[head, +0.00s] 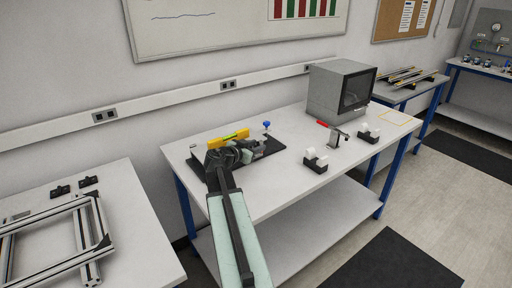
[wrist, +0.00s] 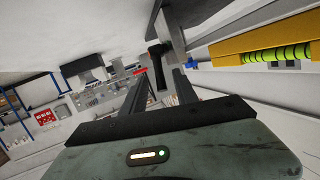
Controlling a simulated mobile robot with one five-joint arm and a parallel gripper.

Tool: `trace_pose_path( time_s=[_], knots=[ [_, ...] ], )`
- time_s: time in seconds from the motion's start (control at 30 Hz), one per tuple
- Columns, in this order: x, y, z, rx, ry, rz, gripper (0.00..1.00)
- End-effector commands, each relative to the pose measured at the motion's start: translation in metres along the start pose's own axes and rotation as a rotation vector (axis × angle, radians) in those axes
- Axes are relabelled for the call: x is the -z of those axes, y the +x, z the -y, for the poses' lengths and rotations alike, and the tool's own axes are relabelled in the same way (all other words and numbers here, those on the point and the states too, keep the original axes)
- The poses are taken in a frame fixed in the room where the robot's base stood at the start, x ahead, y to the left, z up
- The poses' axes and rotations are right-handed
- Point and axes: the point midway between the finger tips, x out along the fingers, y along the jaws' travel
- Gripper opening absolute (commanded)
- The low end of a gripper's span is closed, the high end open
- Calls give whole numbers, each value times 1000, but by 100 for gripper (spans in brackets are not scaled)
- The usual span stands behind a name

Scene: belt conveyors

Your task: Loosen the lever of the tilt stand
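The tilt stand stands on the near-left part of the middle bench, on a black base plate (head: 268,150). A yellow spirit level (head: 228,138) lies across its top, and its green vial shows in the wrist view (wrist: 285,54). My gripper (head: 250,150) is at the stand, covering much of it in the head view. In the wrist view my gripper (wrist: 161,72) is open, its two dark fingers apart. A black handle-like part (wrist: 156,56), apparently the lever, lies at or just beyond the fingertips, between them. I cannot tell whether they touch it.
A blue knob (head: 267,124) stands behind the stand. A left table (head: 140,215) holds an aluminium frame (head: 60,245). The bench's front middle is clear.

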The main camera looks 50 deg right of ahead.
Motion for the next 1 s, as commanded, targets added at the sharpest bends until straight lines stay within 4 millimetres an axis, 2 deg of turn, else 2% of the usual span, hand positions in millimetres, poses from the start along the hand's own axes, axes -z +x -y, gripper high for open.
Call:
trace_pose_path(
  time_s=[0.27, 0.37, 0.6, 0.7, 1.0],
  knots=[
    [1, -2, 0, 1, 0, -1, 35],
    [2, -16, -1, 2, 0, -1, 35],
    [2, -63, -2, 1, -1, 0, 35],
    [1, -74, -1, 1, 0, 0, 35],
    [0, -78, -1, -1, 0, -1, 35]
  ],
)
